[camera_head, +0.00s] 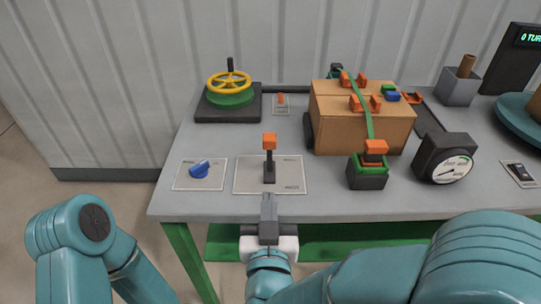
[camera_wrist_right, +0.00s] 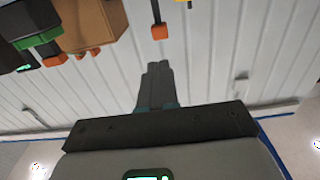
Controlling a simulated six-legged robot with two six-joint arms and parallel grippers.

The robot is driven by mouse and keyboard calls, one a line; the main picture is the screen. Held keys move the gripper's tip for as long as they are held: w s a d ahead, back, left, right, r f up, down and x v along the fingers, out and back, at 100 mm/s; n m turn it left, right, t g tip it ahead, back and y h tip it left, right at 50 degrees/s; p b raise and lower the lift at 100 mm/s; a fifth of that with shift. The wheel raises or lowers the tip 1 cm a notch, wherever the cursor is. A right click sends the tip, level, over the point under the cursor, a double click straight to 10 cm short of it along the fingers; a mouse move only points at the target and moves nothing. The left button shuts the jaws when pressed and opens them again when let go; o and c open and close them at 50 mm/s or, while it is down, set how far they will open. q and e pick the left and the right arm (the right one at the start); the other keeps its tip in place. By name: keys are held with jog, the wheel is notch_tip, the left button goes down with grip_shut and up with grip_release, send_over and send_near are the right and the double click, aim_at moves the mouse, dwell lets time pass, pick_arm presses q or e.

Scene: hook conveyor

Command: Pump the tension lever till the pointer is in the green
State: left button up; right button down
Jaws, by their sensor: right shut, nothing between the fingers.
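The tension lever (camera_head: 375,147) has an orange handle on a black and green base (camera_head: 368,176), where a green strap (camera_head: 356,97) comes down over a cardboard box. It also shows in the right wrist view, upper left, with its orange end (camera_wrist_right: 55,60). The round gauge (camera_head: 447,166) stands to its right with a white dial; the pointer seems to lie low at the left, outside the green, but it is small. My right gripper (camera_head: 268,206) is shut and empty at the table's front edge, left of the tension lever and apart from it. My left gripper is out of view.
Another orange-topped lever (camera_head: 269,143) stands on a plate just beyond my right gripper. A blue knob (camera_head: 200,169) is to its left. A yellow handwheel (camera_head: 229,84) stands behind. The cardboard box (camera_head: 335,132) stands behind the tension lever. A small switch (camera_head: 520,171) is at far right.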

aim_at(269, 146)
jog(key=w+p, duration=0.2)
jog(key=w, duration=1.2)
